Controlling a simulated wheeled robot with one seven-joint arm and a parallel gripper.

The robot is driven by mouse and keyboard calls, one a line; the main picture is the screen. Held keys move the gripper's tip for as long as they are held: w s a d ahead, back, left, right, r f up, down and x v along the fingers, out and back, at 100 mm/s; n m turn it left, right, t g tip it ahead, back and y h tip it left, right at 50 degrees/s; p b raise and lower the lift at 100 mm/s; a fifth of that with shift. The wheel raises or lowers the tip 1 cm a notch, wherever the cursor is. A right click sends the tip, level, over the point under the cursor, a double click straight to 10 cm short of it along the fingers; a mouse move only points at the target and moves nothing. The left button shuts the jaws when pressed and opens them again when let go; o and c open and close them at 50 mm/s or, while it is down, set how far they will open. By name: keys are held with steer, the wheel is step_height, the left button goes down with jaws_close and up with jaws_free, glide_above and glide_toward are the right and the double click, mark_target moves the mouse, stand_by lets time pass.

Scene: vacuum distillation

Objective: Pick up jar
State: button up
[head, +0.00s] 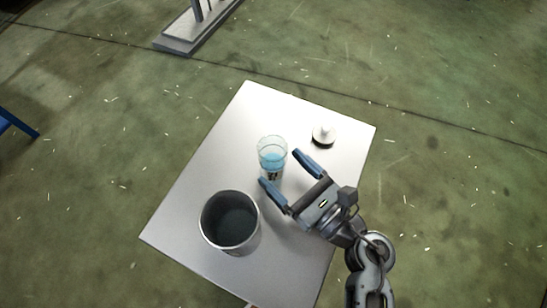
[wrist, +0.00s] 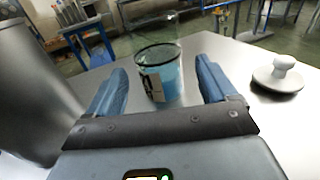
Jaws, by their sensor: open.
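The jar (head: 272,153) is a clear glass vessel with blue liquid in its lower part, standing upright on the light table (head: 200,180). It also shows in the wrist view (wrist: 160,72), with a dark band and a label on its side. My gripper (head: 286,172) is open, its two blue fingers spread and pointing towards the jar. In the wrist view the gripper (wrist: 160,85) has the jar in line with the gap between its fingers, just ahead. I cannot tell whether the fingertips reach beside the jar. The gripper is empty.
A large dark-mouthed metal pot (head: 230,222) stands near the table's front left, close to my gripper. A round lid with a white knob (head: 323,134) lies at the right, and also shows in the wrist view (wrist: 279,74). The table's far end is clear.

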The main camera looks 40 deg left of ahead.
mark_target(265, 151)
steer(key=shift+w+a+r+p, duration=0.1)
steer(key=shift+w+a+p, duration=0.05)
steer(key=shift+a, duration=1)
steer(key=shift+w+a+r+p, duration=0.1)
steer(key=shift+w+a+p, duration=0.1)
steer(key=shift+a, duration=0.9)
steer(key=shift+w+a+p, duration=0.15)
steer(key=shift+a, duration=1)
steer(key=shift+c, duration=0.2)
steer(key=c, duration=1.1)
steer(key=shift+r, duration=0.15)
step_height(265, 151, up, 18)
steer(key=p, duration=0.2)
steer(key=shift+f, duration=0.25)
